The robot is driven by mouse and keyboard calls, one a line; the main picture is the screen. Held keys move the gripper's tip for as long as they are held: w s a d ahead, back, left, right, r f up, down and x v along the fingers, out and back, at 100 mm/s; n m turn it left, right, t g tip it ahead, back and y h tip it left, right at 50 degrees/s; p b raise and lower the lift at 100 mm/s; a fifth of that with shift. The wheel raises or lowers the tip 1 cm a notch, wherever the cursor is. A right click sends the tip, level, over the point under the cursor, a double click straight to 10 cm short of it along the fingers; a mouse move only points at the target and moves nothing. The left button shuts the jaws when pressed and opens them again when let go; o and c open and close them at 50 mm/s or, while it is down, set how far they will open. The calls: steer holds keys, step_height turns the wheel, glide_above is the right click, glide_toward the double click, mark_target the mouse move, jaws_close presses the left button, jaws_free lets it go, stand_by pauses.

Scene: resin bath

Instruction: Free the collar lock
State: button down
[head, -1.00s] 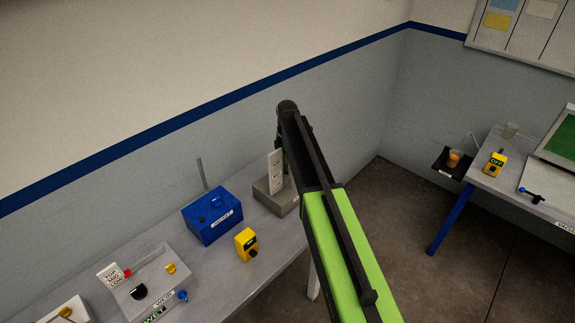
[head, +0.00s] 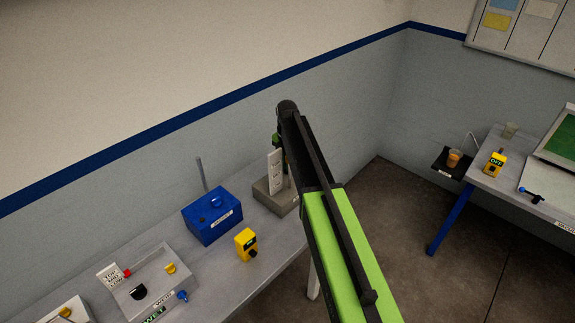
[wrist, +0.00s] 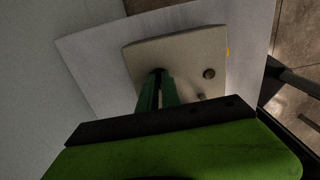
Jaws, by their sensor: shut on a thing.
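In the wrist view my gripper (wrist: 158,84) has its two green fingers close together over a pale beige plate-like block (wrist: 185,52). It is shut on a small dark thing (wrist: 158,71) at the fingertips, mostly hidden by the fingers; I cannot tell whether this is the collar lock. A round brown knob or hole (wrist: 208,73) and a small pale peg (wrist: 201,96) show to the right on the block. In the head view a grey-beige stand base (head: 268,195) with an upright white label card (head: 275,172) stands at the bench end, partly behind my arm.
A blue box (head: 212,216) and a yellow switch box (head: 246,242) stand left of the stand on the grey bench. A grey tray (head: 150,290) with small coloured parts lies farther left. A second table (head: 510,180) is at right, with open floor between.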

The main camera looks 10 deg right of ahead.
steer(key=shift+w, duration=0.15)
steer(key=c, duration=1.6)
jaws_free()
steer(key=shift+o, duration=0.2)
steer(key=shift+r, duration=0.1)
step_height(320, 180, up, 17)
steer(key=p, duration=1.7)
steer(key=shift+r, duration=0.15)
